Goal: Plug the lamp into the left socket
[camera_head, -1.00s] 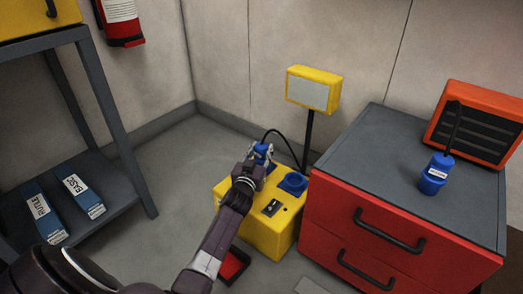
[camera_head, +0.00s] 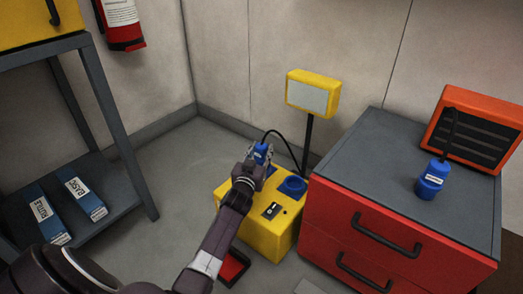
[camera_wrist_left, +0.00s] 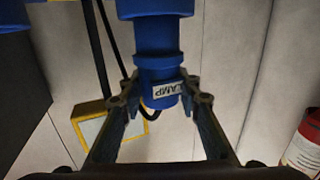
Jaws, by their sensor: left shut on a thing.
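The lamp (camera_head: 313,92) has a yellow head on a dark pole behind the yellow socket box (camera_head: 262,235). Its black cord loops to a blue plug (camera_head: 261,150) above the box's far left part. In the left wrist view the plug (camera_wrist_left: 160,68) carries a LAMP label. My left gripper (camera_head: 257,162) is shut on the plug; its fingers (camera_wrist_left: 160,100) flank it in the wrist view. The right blue socket (camera_head: 292,186) shows on the box top. My gripper mostly hides the left socket, and I cannot tell whether the plug is seated. My right gripper is out of view.
A red drawer cabinet (camera_head: 345,215) stands close to the box's right, bearing an orange heater (camera_head: 478,125) and another blue plug (camera_head: 432,180). A grey shelf rack (camera_head: 115,190) with blue boxes stands left. A red tray (camera_head: 235,266) lies before the box.

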